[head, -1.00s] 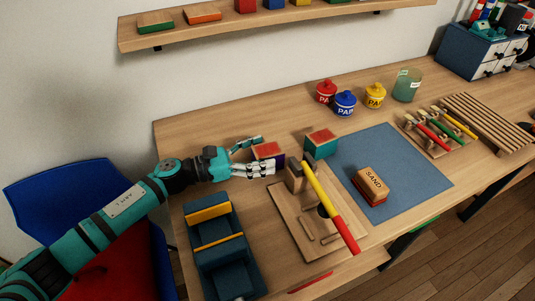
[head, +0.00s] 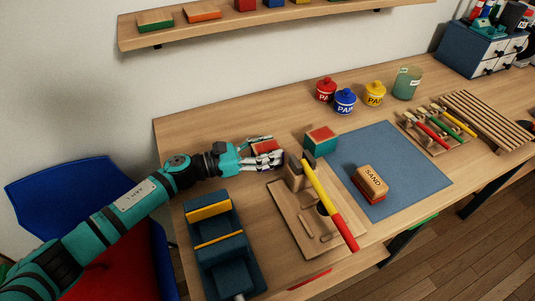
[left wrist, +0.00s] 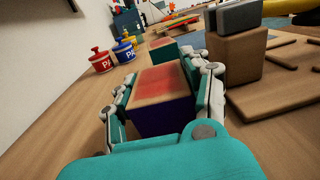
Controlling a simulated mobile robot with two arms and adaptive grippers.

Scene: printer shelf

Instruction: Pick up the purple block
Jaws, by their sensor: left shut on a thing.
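The purple block (left wrist: 160,118) has a wooden top with a red patch and purple sides. In the head view the purple block (head: 264,146) is on the table, left of a teal block with a red top (head: 321,140). My left gripper (head: 271,150) is shut on the purple block, with one finger along each side. In the left wrist view my left gripper (left wrist: 163,92) has its fingers against both sides of it. Its underside is hidden, so I cannot tell whether it touches the table. My right gripper is not in view.
A wooden board with a hammer (head: 330,205) lies close to the right of the gripper. A blue vise-like holder (head: 222,245) stands in front. Paint pots (head: 345,101) stand behind, and a blue mat (head: 410,170) lies right. The table's back left is clear.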

